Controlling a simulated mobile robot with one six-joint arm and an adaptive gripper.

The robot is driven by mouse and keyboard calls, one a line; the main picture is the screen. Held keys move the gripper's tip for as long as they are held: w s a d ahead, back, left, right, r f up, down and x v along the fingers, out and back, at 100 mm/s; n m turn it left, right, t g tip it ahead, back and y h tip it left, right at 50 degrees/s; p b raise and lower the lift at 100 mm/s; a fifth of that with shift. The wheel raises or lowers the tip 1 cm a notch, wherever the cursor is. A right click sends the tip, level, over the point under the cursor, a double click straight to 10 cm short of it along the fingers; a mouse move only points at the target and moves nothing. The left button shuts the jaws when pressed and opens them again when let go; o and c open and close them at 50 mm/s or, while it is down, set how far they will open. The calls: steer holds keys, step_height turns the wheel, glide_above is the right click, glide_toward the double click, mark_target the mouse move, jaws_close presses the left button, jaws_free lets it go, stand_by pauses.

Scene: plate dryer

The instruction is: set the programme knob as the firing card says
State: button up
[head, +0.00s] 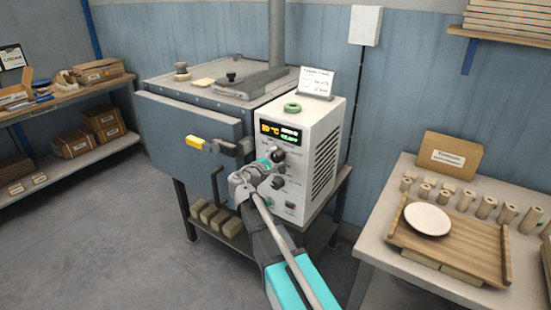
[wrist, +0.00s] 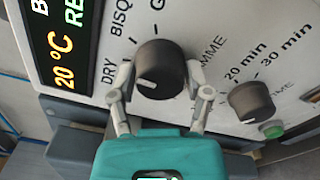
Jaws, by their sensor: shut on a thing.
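The programme knob (wrist: 160,70) is a black dial on the white control panel. The labels DRY, BISQ and a partly hidden G word sit around it. Its white mark is at the lower left in the wrist view, on the DRY side; the exact setting is hard to tell. My gripper (wrist: 160,80) is shut on this knob, one finger on each side. In the head view my gripper (head: 273,158) is at the control box (head: 296,130), covering part of its front. The firing card (head: 316,83) stands on top of the box, its writing too small to read.
A second black knob (wrist: 250,101), marked 20 min and 30 min, is close to my right finger, with a green button (wrist: 272,130) beside it. The display (wrist: 60,45) shows 20 °C. A plate (head: 428,219) lies on a wooden tray at right.

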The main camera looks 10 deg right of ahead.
steer(key=m, duration=0.5)
steer(key=shift+m, duration=0.3)
steer(key=m, duration=0.5)
steer(key=shift+m, duration=0.4)
steer(key=o, duration=1.2)
steer(key=shift+v, duration=5.95)
